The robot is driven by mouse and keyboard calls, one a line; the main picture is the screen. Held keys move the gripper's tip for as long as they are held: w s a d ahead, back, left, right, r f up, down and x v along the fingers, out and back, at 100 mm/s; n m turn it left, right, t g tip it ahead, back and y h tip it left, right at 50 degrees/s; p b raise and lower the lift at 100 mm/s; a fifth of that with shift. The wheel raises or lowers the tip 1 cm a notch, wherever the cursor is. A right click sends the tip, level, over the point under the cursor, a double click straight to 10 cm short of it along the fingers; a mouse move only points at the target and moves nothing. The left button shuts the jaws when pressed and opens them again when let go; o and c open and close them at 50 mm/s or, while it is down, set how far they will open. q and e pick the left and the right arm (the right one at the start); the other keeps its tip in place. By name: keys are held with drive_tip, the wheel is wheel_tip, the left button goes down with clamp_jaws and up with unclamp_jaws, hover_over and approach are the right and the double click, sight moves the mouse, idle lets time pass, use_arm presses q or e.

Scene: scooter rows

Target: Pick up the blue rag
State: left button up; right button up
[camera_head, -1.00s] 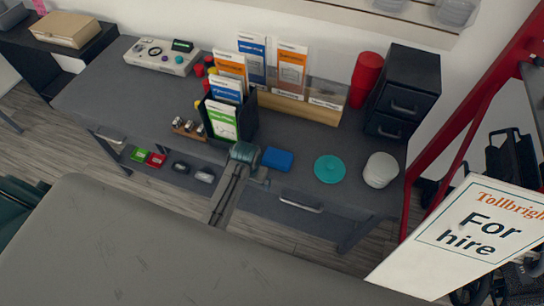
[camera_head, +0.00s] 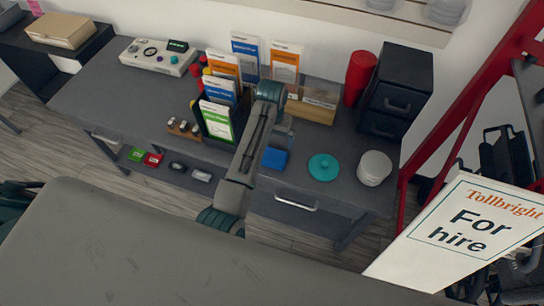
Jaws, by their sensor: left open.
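The blue rag (camera_head: 275,158) is a small flat folded square on the grey desk (camera_head: 330,205), left of a round teal lid-like disc (camera_head: 323,167). My left arm reaches up across the desk just left of the rag. Its wrist bends over, and my left gripper (camera_head: 282,138) hangs just behind and above the rag, open and empty. The fingertips are small and hard to make out. The arm hides part of the desk left of the rag. My right gripper is not in view.
A leaflet holder (camera_head: 218,128) stands left of the arm, and a wooden leaflet rack (camera_head: 312,108) stands behind. A "For hire" sign (camera_head: 465,235) is at front right.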

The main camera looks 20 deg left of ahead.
sight(272, 155)
use_arm(q)
wheel_tip(272, 155, down, 3)
drive_tip(key=shift+s+f, duration=0.1)
drive_tip(key=shift+f, duration=0.1)
drive_tip(key=f+p, duration=0.1)
drive_tip(key=f, duration=0.1)
drive_tip(key=f+p, duration=0.1)
drive_tip(key=f, duration=0.1)
drive_tip(key=shift+s+d+f, duration=0.1)
drive_tip(key=shift+s+f, duration=0.1)
drive_tip(key=shift+f, duration=0.5)
drive_tip(key=c, duration=0.7)
